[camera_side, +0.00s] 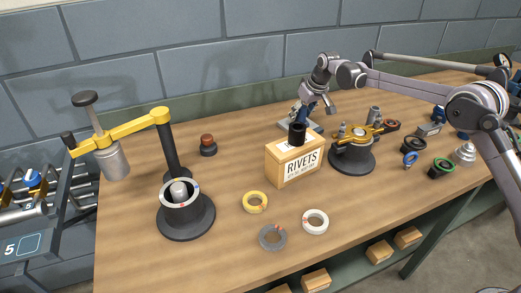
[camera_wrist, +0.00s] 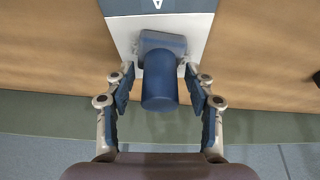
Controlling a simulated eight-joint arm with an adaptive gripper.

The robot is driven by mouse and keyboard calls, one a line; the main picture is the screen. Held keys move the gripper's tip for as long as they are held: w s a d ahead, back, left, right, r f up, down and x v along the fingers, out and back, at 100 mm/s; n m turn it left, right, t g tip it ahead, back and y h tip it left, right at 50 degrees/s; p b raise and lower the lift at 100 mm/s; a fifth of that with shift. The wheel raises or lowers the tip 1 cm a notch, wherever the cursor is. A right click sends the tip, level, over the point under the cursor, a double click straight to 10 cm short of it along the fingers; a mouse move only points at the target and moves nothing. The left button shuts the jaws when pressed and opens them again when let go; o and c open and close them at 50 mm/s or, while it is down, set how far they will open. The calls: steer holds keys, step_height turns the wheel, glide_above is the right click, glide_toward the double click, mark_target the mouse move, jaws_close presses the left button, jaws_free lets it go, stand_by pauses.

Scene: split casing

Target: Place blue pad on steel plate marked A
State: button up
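The blue pad (camera_wrist: 160,85) is a dark blue block with a round upright knob. In the wrist view it sits on the pale steel plate (camera_wrist: 118,26), whose letter A shows upside down at the top edge. In the side view the pad (camera_side: 303,113) and plate (camera_side: 316,128) are partly hidden behind the rivets box and a black cylinder. My gripper (camera_wrist: 159,75) is open, with one finger on each side of the knob and gaps between. In the side view my gripper (camera_side: 319,103) is just above the pad.
The rivets box (camera_side: 292,163) with a black cylinder on top stands in front of the plate. A round black stand with a yellow clamp (camera_side: 352,150) is to the right. Several rings lie at the front, and a yellow-armed press (camera_side: 160,118) stands left.

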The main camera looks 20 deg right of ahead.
steer(key=shift+r, duration=0.15)
steer(key=s+d+r, duration=0.2)
steer(key=s+r, duration=1.1)
steer(key=r, duration=0.3)
steer(key=s+r+t, duration=0.1)
steer(key=s+r, duration=0.1)
steer(key=s, duration=0.8)
steer(key=s+d+f+m, duration=0.1)
steer(key=s+f, duration=0.4)
steer(key=s, duration=0.5)
steer(key=s+d+f+t, duration=0.1)
steer(key=s+f, duration=0.3)
steer(key=s, duration=0.5)
steer(key=shift+s+f+m+t+h, duration=0.3)
steer(key=shift+s+f+m+h, duration=0.05)
steer(key=shift+m+h, duration=0.05)
